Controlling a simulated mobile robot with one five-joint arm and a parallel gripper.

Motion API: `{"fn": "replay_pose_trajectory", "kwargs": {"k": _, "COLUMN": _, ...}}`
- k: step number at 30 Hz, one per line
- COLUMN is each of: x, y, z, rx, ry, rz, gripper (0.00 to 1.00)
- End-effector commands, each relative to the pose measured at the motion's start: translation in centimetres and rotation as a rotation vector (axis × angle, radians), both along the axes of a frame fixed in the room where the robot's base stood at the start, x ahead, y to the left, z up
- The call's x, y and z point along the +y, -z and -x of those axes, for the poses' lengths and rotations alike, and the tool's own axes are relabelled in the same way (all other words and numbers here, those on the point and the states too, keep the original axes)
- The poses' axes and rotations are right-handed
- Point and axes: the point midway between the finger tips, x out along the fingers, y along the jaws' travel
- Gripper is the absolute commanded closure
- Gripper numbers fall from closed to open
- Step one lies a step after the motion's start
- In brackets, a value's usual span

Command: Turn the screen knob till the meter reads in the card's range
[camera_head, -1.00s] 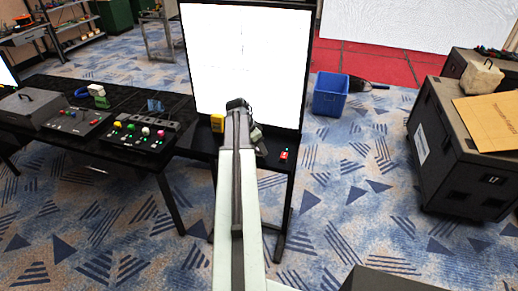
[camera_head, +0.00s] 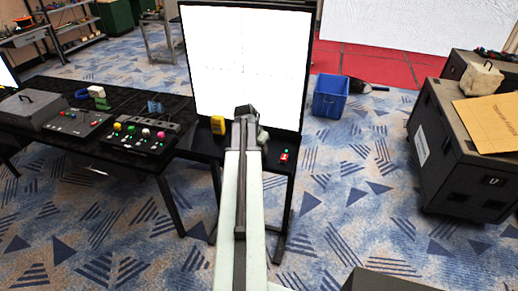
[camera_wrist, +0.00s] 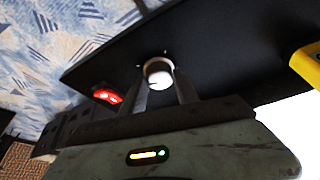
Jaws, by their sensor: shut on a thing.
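The large white screen (camera_head: 248,65) stands upright behind a dark shelf, with faint dotted lines on it and no reading I can make out. A round pale-topped knob (camera_wrist: 158,72) stands on the dark panel in the wrist view. My gripper (camera_wrist: 160,90) has its two fingers on either side of the knob, shut on it. In the head view my gripper (camera_head: 247,115) is in front of the screen's lower edge and hides the knob. A yellow block-like device, perhaps the meter (camera_head: 218,125), stands left of it; its yellow edge shows in the wrist view (camera_wrist: 308,63). I cannot make out a card.
A red switch-like part (camera_head: 283,158) is on the shelf right of my gripper, also in the wrist view (camera_wrist: 108,96). A black table (camera_head: 60,165) with control boxes is left. A blue bin (camera_head: 330,97) and dark crates (camera_head: 465,150) are right. Carpet between is clear.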

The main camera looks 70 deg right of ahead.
Motion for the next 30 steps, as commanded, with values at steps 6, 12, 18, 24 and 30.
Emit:
{"fn": "replay_pose_trajectory", "kwargs": {"k": 6, "x": 0.1, "y": 0.02, "z": 0.26, "rx": 0.0, "ry": -0.201, "rz": -0.001, "gripper": 1.0}}
{"fn": "replay_pose_trajectory", "kwargs": {"k": 12, "x": 0.06, "y": 0.02, "z": 0.3, "rx": -0.001, "ry": -0.376, "rz": -0.001, "gripper": 1.0}}
{"fn": "replay_pose_trajectory", "kwargs": {"k": 18, "x": 0.02, "y": 0.03, "z": 0.38, "rx": 0.0, "ry": -0.516, "rz": -0.002, "gripper": 1.0}}
{"fn": "replay_pose_trajectory", "kwargs": {"k": 24, "x": 0.01, "y": 0.04, "z": 0.37, "rx": -0.001, "ry": -0.612, "rz": -0.002, "gripper": 1.0}}
{"fn": "replay_pose_trajectory", "kwargs": {"k": 30, "x": 0.01, "y": 0.05, "z": 0.4, "rx": 0.0, "ry": -0.66, "rz": -0.003, "gripper": 1.0}}
